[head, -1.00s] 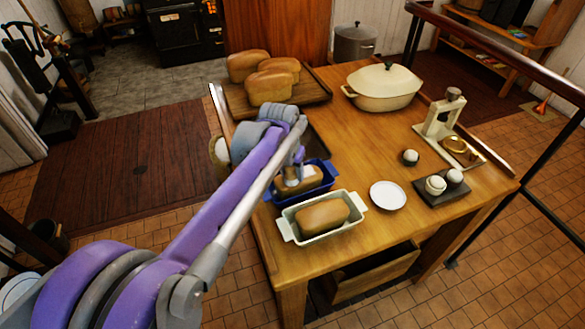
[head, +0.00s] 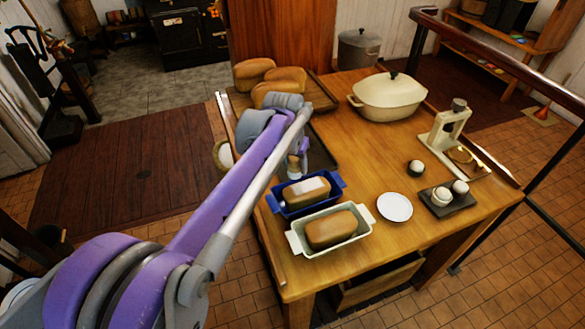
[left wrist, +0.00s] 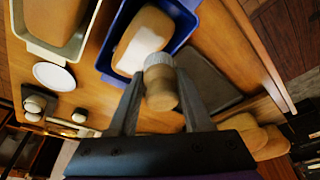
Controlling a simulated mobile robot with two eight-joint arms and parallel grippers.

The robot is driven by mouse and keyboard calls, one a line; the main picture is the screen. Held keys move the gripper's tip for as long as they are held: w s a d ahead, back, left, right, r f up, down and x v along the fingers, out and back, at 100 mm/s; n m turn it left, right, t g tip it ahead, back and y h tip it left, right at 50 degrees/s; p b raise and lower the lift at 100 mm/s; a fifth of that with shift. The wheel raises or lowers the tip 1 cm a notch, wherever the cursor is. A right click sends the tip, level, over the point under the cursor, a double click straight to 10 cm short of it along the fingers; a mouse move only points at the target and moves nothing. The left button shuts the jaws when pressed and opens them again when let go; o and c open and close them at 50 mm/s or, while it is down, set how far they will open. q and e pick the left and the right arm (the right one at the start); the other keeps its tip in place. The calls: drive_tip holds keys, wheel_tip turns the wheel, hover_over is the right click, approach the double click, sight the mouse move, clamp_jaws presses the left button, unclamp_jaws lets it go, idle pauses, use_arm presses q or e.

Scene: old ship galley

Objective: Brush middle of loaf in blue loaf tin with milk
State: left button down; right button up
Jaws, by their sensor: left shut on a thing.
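The blue loaf tin (head: 338,183) stands on the table with a brown loaf (head: 293,199) in it. A white patch (head: 312,187) lies over the loaf's middle and part of its top; bare brown crust shows around it. In the left wrist view the tin (left wrist: 187,20) and the white patch (left wrist: 138,47) also show. My left gripper (left wrist: 161,104) is shut on a brush (left wrist: 162,97) with a wooden body and pale bristles, close beside the tin's edge. In the head view the gripper (head: 298,160) is partly hidden by my arm, behind the tin. No milk container is clearly identifiable.
A pale loaf tin (head: 296,240) with another loaf stands in front of the blue tin. A white saucer (head: 394,207) is to its right. Loaves on a wooden board (head: 318,95), a cream casserole (head: 388,98) and a dark tray (head: 447,208) with small round items stand around.

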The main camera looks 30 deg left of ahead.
use_arm(q)
drive_tip(key=shift+w+a+r+p, duration=0.1)
drive_tip(key=shift+r+p, duration=0.3)
drive_tip(key=shift+r, duration=0.55)
drive_tip(key=shift+r+p, duration=0.45)
drive_tip(key=shift+r, duration=0.4)
use_arm(e)
drive_tip(key=r, duration=0.2)
drive_tip(key=shift+w+a+r, duration=0.2)
drive_tip(key=shift+r, duration=0.2)
